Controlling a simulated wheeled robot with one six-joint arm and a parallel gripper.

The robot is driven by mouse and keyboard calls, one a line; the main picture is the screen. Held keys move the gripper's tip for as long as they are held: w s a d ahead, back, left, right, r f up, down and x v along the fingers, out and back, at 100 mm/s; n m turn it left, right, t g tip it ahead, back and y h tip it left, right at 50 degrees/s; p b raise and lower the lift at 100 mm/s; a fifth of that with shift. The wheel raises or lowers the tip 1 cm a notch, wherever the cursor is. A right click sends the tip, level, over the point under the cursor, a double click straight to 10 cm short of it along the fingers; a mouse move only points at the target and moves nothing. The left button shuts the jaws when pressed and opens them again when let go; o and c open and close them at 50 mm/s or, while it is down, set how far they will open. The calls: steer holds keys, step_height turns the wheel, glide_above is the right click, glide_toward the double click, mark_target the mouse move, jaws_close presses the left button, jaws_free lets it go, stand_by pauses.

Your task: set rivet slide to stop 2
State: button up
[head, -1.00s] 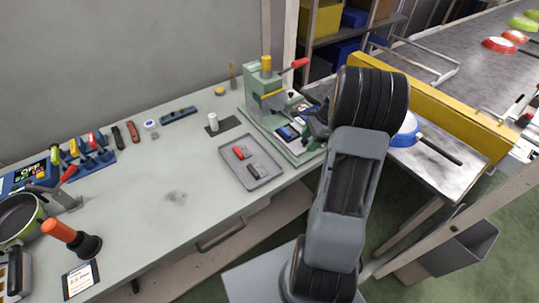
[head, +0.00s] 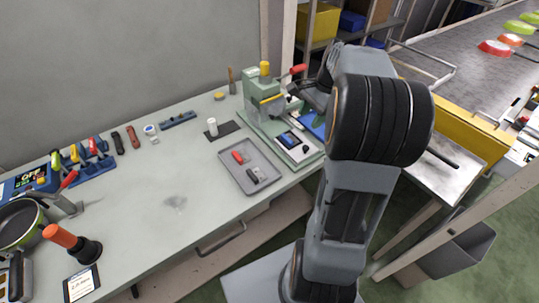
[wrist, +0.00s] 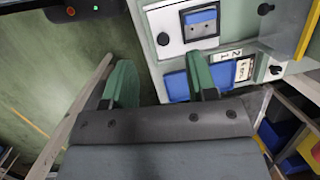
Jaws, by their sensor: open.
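The green press (head: 262,98) stands at the back right of the workbench, with a red-tipped lever. In the wrist view its pale plate (wrist: 160,22) carries a small blue block (wrist: 201,20) in a recess. Below it is a wider blue part (wrist: 178,86) beside a label (wrist: 229,54) with the digits 2 and 1. I cannot tell for sure which blue part is the rivet slide. My gripper (wrist: 160,62) has two green fingers, apart with nothing between them. The right finger overlaps the wider blue part in the picture; contact cannot be told. In the head view my arm hides part of the press base.
A grey tray (head: 238,184) with a red and a dark piece lies left of the press. A white cylinder (head: 213,127) stands on a dark mat. A yellow rail (head: 460,125) and a conveyor (head: 465,65) are at the right. The middle bench is clear.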

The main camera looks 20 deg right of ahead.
steer(key=s+a+n+t+h, duration=0.1)
steer(key=s+a+n, duration=0.3)
steer(key=a+n, duration=0.3)
steer(key=s+a+n+t+h+p, duration=0.1)
steer(key=s+a+n, duration=0.4)
steer(key=a, duration=0.5)
steer(key=shift+a+n+h, duration=0.4)
steer(key=shift+n+h, duration=0.1)
steer(key=shift+n, duration=0.7)
steer(key=shift+s, duration=0.15)
